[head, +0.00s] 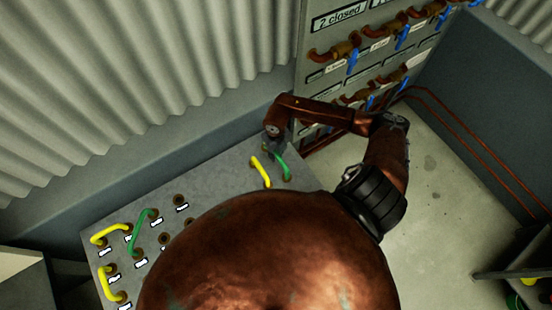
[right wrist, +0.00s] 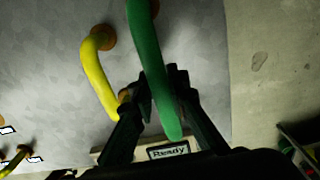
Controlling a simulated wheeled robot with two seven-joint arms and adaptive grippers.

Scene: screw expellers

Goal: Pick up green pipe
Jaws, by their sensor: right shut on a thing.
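The green pipe (head: 282,166) is a short curved tube at the far right end of the grey panel (head: 222,180). In the right wrist view the green pipe (right wrist: 148,55) runs down between the fingers of my right gripper (right wrist: 160,82), which is shut on it. Its upper end there is by a brown socket; whether its lower end is seated, I cannot tell. In the head view my right gripper (head: 275,136) is at the pipe's far end, partly hiding it. A second green pipe (head: 140,232) is at the panel's left. My left gripper is not in view.
A yellow pipe (head: 260,171) stands close beside the held green pipe, and more yellow pipes (head: 109,234) are at the left. A valve board (head: 345,60) with blue handles rises behind. A corrugated wall (head: 130,80) bounds the back left. Open floor (head: 440,180) lies right.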

